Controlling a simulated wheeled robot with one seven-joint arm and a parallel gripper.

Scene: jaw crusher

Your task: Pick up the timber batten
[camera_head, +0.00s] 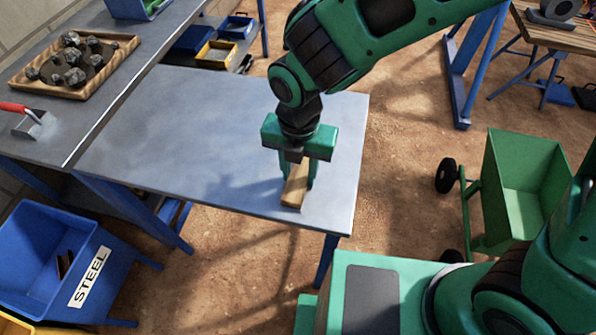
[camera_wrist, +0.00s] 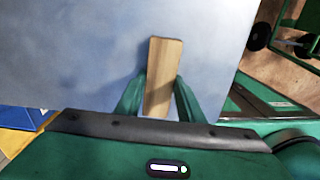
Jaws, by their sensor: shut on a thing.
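The timber batten (camera_head: 293,190) is a short, light-brown wooden block near the right front edge of the blue-grey table (camera_head: 150,140). My gripper (camera_head: 298,180) points down over it, with one green finger on each side. In the wrist view the batten (camera_wrist: 163,75) lies lengthwise between the two fingers of my gripper (camera_wrist: 161,98) and sticks out beyond them. The fingers are shut on it. I cannot tell whether the batten touches the tabletop or is slightly above it. Its near end is partly hidden by the gripper body in the wrist view.
A wooden tray (camera_head: 22,84) of dark rocks and a red-handled trowel (camera_head: 30,118) lie on the bench at left. A blue bin marked STEEL (camera_head: 35,240) stands at lower left. A green cart (camera_head: 520,185) stands at right. Most of the tabletop is clear.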

